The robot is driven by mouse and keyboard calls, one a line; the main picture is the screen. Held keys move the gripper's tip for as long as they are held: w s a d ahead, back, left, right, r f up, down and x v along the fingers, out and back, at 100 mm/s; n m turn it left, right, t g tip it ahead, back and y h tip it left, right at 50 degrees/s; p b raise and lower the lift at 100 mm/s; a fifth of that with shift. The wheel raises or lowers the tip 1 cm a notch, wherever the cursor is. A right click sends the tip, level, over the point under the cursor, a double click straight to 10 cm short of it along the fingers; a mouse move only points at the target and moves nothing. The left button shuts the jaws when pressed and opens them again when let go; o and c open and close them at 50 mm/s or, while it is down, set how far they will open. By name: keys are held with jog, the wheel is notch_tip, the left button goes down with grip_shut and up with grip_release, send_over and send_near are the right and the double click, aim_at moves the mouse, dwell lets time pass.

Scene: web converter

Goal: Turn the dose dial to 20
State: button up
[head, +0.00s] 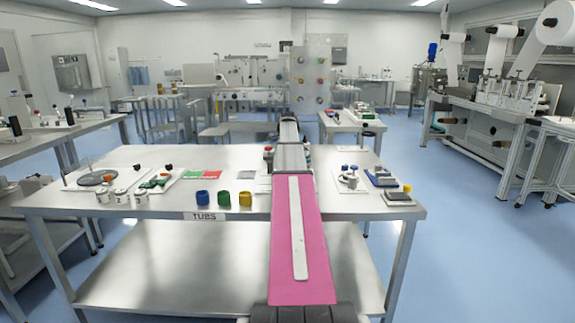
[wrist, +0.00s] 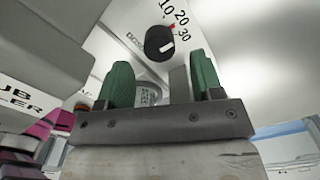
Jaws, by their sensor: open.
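The dose dial (wrist: 159,43) is a round black knob with a short white bar on its face, seen in the wrist view on a pale panel lettered "DOSE". The numbers 10, 20 and 30 curve above and to its right. A small red mark sits at the dial's upper right edge, near 20 and 30. My gripper (wrist: 162,72) has two green fingers, spread apart and empty, with the dial showing beyond and between their tips. I cannot tell the remaining distance. In the head view my arm hides the dial.
A pale box with partly readable dark lettering (wrist: 30,95) stands close on the left in the wrist view. In the head view, a steel table (head: 130,212) carries blue, green and yellow tubs (head: 223,199) left of my arm and small items to its right.

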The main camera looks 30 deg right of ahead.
notch_tip(320, 180, up, 8)
jog(key=shift+f, duration=0.1)
dwell(0.6)
